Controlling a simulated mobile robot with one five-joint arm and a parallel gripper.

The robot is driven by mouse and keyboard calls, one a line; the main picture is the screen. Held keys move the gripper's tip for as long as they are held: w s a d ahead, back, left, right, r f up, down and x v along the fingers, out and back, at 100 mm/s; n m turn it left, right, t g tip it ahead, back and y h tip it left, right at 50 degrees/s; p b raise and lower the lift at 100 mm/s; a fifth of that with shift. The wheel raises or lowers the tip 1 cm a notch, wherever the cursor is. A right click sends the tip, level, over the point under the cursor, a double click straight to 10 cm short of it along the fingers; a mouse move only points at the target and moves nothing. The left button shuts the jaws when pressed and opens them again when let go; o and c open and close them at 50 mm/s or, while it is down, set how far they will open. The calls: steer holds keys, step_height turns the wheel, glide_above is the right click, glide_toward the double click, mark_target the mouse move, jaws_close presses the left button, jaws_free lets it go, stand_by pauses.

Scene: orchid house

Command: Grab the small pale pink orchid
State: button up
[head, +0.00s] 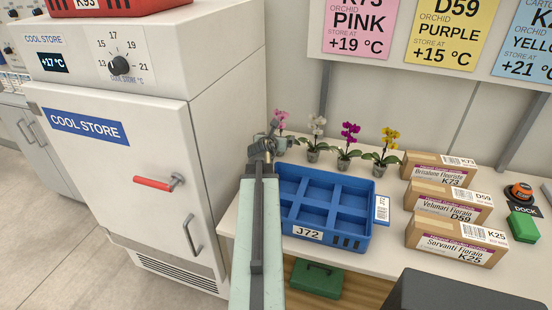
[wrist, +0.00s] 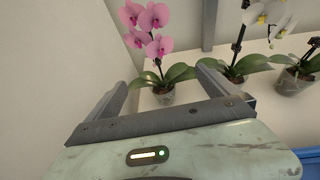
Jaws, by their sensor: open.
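The small pink orchid (head: 281,118) stands upright in a clear pot at the left end of a row of orchids on the bench. My arm partly hides its pot in the head view. In the wrist view its pink flowers (wrist: 152,22) rise ahead of my gripper (wrist: 162,88). Its pot and leaves show between the two finger tips, beyond them. My gripper is open and empty. No contact with the plant shows. In the head view my gripper (head: 264,142) is just in front of the orchid.
A white orchid (head: 317,126), purple orchid (head: 349,131) and yellow orchid (head: 388,140) stand to the right. A blue compartment crate (head: 290,222) lies in front. The cool store (head: 105,150) rises close on the left. Cardboard cartons (head: 448,205) lie on the right.

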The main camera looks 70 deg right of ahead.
step_height(320, 180, down, 2)
steer(key=shift+w, duration=0.15)
steer(key=b+x, duration=0.1)
steer(key=x, duration=0.1)
steer(key=b+x, duration=0.1)
steer(key=x, duration=0.2)
steer(key=b+x, duration=0.2)
steer(key=x, duration=0.1)
steer(key=shift+a+f, duration=0.15)
steer(key=shift+f, duration=0.2)
steer(key=shift+a+r, duration=0.1)
steer(key=shift+c, duration=0.4)
jaws_close()
